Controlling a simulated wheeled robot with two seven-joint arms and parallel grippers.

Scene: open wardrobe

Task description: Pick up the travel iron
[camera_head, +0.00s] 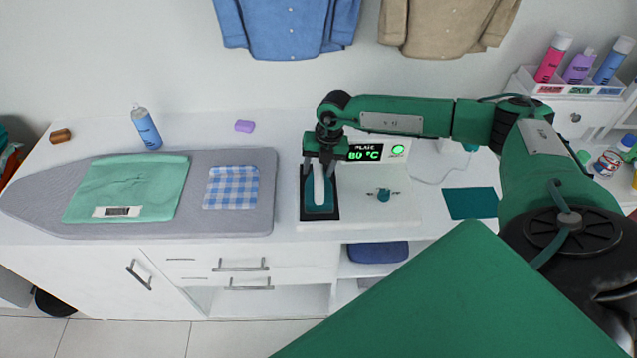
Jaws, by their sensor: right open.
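The travel iron (319,199) has a teal base and a white handle. I cannot tell whether a finger touches the handle. My left gripper is out of view.
An ironing board (235,222) at left carries a folded green cloth (165,180) and a blue checked cloth (231,190). A blue bottle (147,130) and a purple block (244,126) stand behind. A teal mat (470,203) lies right of the station.

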